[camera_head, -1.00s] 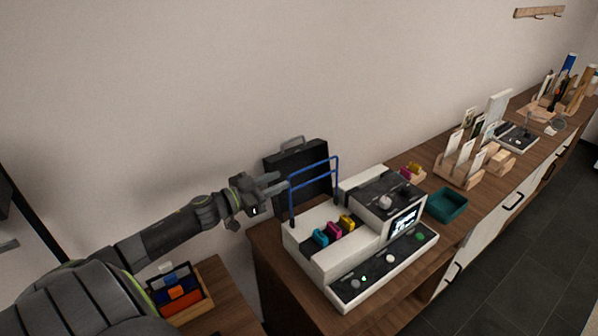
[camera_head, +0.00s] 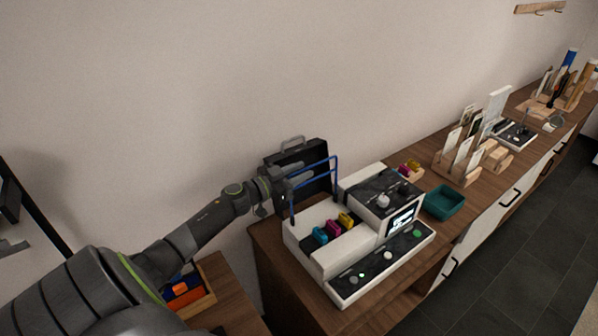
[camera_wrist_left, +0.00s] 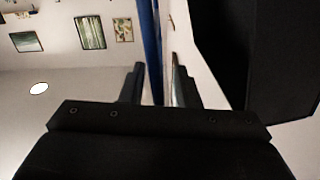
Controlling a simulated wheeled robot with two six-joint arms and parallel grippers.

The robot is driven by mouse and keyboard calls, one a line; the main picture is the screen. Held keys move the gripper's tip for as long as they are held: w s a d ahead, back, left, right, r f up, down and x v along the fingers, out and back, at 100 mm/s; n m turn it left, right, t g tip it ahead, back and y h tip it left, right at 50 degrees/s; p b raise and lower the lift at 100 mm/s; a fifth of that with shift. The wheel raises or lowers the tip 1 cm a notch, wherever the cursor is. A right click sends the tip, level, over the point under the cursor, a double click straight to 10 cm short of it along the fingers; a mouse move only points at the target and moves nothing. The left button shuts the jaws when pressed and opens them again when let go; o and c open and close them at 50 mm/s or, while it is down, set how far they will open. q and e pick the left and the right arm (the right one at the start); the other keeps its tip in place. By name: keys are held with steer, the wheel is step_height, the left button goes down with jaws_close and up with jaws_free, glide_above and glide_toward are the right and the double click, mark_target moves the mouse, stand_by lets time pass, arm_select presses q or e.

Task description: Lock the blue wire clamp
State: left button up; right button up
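The blue wire clamp (camera_head: 335,169) is a bent blue wire frame standing upright over the white machine (camera_head: 318,217), at the middle of the head view. My left gripper (camera_head: 297,178) is at the clamp's left side, close to its upper wire. In the left wrist view, my left gripper's two fingers (camera_wrist_left: 158,86) are spread apart, and a blue bar of the clamp (camera_wrist_left: 152,40) passes between or just beyond them. Contact cannot be told. My right gripper is in neither view.
A black case (camera_head: 300,154) stands close behind the clamp. Cyan, magenta and yellow pieces (camera_head: 333,229) sit on the machine below it. A teal tray (camera_head: 444,203) and wooden holders (camera_head: 457,166) are to the right. An orange-blue bin (camera_head: 186,292) is at lower left.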

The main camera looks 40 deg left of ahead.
arm_select(q)
jaws_close()
steer(key=shift+d+r, duration=0.1)
steer(key=s+d+f+m+p, duration=0.2)
steer(key=d+m+p, duration=0.2)
steer(key=d+m, duration=0.3)
steer(key=shift+s+d, duration=0.15)
steer(key=shift+d, duration=0.45)
stand_by(0.5)
